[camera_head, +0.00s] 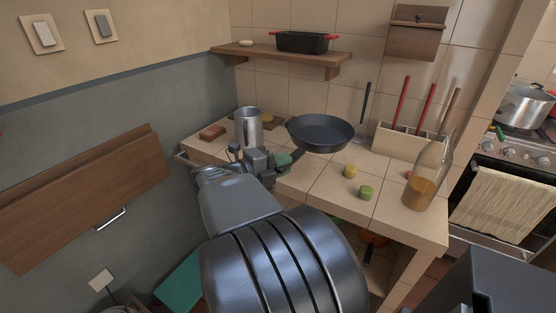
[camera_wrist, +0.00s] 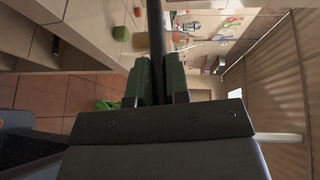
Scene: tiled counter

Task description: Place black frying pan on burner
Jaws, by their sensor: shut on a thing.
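The black frying pan (camera_head: 322,132) is over the back of the tiled counter, right of a metal mug. My gripper (camera_head: 284,161) is at the pan's lower left, near the counter's left part. In the wrist view, the green fingers of my gripper (camera_wrist: 157,80) are closed around a dark bar, the pan's handle (camera_wrist: 156,28). The pan's bowl is out of the wrist view. I cannot tell whether the pan touches the counter. The stove (camera_head: 506,150) stands at the far right with a steel pot (camera_head: 524,107) on top. No free burner is clearly visible.
A metal mug (camera_head: 249,126) stands left of the pan. A glass bottle (camera_head: 426,178), yellow and green pieces and a utensil rack (camera_head: 408,143) occupy the right counter. A shelf (camera_head: 285,55) with a black pot (camera_head: 302,41) hangs above. A towel (camera_head: 508,199) hangs on the oven.

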